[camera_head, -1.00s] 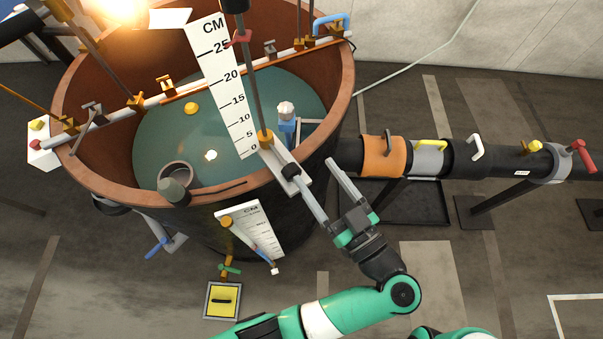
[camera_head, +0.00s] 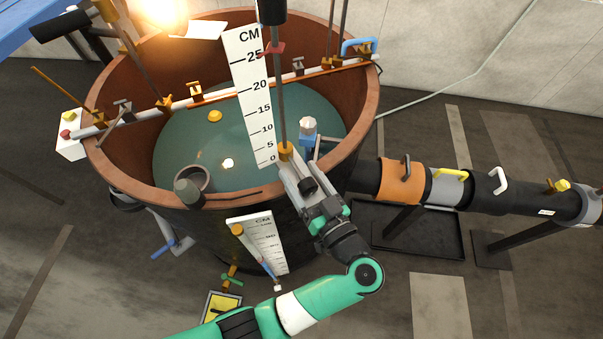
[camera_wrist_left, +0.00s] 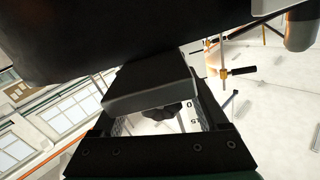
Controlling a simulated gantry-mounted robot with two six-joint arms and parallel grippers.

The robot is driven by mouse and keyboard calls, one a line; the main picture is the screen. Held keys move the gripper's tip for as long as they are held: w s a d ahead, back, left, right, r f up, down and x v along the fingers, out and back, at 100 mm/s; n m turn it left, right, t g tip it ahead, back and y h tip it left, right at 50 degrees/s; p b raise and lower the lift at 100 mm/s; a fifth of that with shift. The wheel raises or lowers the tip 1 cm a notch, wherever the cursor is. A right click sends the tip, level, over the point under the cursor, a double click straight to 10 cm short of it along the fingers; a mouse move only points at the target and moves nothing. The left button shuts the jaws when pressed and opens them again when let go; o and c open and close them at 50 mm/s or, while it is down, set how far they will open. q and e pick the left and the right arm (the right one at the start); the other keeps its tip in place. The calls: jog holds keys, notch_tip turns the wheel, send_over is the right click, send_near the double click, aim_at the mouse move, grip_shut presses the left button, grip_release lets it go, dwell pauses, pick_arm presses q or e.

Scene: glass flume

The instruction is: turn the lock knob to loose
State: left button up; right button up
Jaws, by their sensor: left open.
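The lock knob, a small black knob (camera_head: 307,186), sits on the pale bracket at the foot of the tall CM scale (camera_head: 253,95), at the tank's near right rim. My left gripper (camera_head: 298,174) is open, with its two fingers reaching up either side of the knob in the head view. Whether the fingers touch the knob cannot be told. In the left wrist view a dark rounded part (camera_wrist_left: 165,111) shows between the fingers, and a large black shape fills the top. My right gripper is not in view.
The brown round tank (camera_head: 120,186) holds greenish water. A metal rod (camera_head: 279,100) rises beside the scale. A smaller CM scale (camera_head: 262,240) hangs on the tank's outside. A black pipe with an orange collar (camera_head: 402,183) runs right.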

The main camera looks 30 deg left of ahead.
pick_arm(q)
jog(key=shift+w+a, duration=0.1)
jog(key=shift+a, duration=0.05)
grip_shut()
jog(key=shift+r+n+p, duration=0.15)
jog(key=shift+n+p, duration=0.35)
jog(key=shift+n, duration=0.2)
jog(key=n, duration=0.2)
jog(key=shift+n, duration=0.4)
grip_release()
